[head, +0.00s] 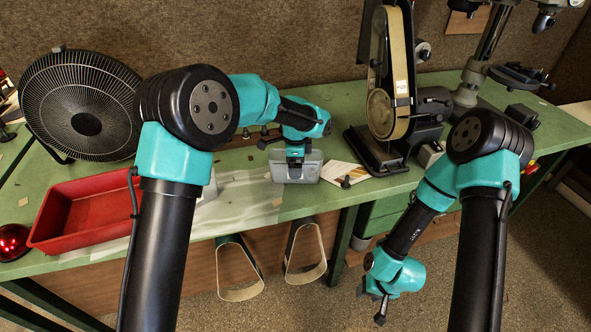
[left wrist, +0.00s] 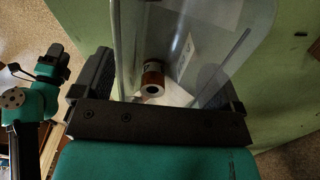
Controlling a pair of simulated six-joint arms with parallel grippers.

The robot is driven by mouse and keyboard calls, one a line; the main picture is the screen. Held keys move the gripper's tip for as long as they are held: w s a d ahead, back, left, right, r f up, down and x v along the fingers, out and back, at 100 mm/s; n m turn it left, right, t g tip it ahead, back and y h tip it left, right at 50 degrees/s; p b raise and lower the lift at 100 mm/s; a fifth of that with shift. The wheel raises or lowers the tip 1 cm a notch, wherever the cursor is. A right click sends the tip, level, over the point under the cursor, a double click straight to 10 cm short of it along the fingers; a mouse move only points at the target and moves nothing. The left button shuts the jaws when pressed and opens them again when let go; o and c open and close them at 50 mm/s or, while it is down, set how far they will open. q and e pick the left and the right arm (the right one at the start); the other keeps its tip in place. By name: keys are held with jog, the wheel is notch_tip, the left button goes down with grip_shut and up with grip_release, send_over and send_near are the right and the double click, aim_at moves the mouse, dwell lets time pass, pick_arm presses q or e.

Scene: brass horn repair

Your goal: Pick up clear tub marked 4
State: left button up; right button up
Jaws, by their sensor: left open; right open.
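The clear tub (head: 297,174) stands near the front edge of the green bench in the head view, partly hidden under my left gripper (head: 296,157). In the left wrist view the see-through tub (left wrist: 222,42) fills the space between the fingers of the open left gripper (left wrist: 152,92). A small copper-coloured roll (left wrist: 153,78) shows inside it. A pale label shows on the tub, but I cannot read a number. I cannot tell whether the fingers touch the walls. My right gripper (head: 373,303) is open and empty, low in front of the bench.
A red tray (head: 90,214) and a black fan (head: 85,110) are on the left of the green bench (head: 262,195). A belt sander (head: 385,100) stands behind and right of the tub. A small dark part (head: 346,182) lies just right. Two sanding belts (head: 305,250) hang below the front edge.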

pick_arm(q)
jog(key=shift+c, duration=0.5)
jog(key=c, duration=0.9)
